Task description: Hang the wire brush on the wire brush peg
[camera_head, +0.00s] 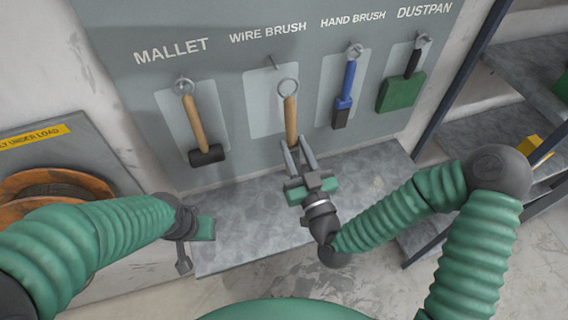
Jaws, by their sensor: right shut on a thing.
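The wire brush (291,118) has a wooden handle with a metal ring at its top. My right gripper (296,146) is shut on its lower part, which the fingers partly hide. The brush is upright in front of the board. The wire brush peg (272,63) sticks out under the WIRE BRUSH label. The ring appears a little below and right of the peg, apart from it in the picture; how far in front it is, I cannot tell. My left gripper (184,260) is low at the left, over the ledge's left end, and its fingers are too unclear to judge.
A mallet (196,125) hangs to the left; a blue hand brush (346,90) and a green dustpan (400,92) hang to the right. A grey ledge (250,240) runs below the board.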

